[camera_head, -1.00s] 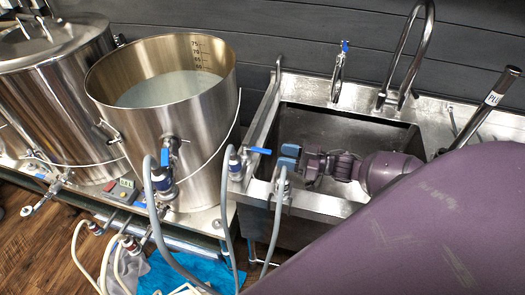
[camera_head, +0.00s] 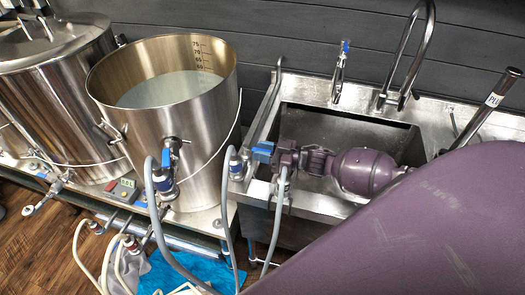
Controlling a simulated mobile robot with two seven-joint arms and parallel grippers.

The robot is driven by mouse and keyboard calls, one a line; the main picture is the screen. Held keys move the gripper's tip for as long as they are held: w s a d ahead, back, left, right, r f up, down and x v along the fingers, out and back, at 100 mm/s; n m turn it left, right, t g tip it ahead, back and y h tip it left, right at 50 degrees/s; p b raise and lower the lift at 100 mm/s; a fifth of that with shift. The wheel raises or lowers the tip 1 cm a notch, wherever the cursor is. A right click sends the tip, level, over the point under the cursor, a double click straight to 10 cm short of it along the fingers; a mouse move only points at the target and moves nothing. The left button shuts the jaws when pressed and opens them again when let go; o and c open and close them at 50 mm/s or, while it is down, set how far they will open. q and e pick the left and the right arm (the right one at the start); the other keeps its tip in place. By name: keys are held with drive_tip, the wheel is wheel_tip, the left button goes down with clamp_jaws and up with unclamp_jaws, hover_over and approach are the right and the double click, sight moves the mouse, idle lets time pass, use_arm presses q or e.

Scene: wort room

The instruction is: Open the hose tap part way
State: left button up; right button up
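A hose tap (camera_head: 236,168) with a metal body and a red and blue collar sits at the sink's left edge, with a grey hose running down from it. In the earlier frame its blue lever pointed right; now the blue fingertips of my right gripper (camera_head: 263,151) overlap that lever and mostly hide it. My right gripper reaches in from the right over the sink. Its fingertips are at the lever, but I cannot tell whether they touch it or how wide they stand. My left gripper is not in view.
A steel kettle (camera_head: 211,125) of liquid stands left of the tap, with its own blue-handled valve (camera_head: 170,146). The sink (camera_head: 350,126) lies under my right arm, with a small blue-topped tap (camera_head: 341,68) and a curved faucet (camera_head: 410,70) behind. Grey hoses hang in front.

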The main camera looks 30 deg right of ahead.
clamp_jaws()
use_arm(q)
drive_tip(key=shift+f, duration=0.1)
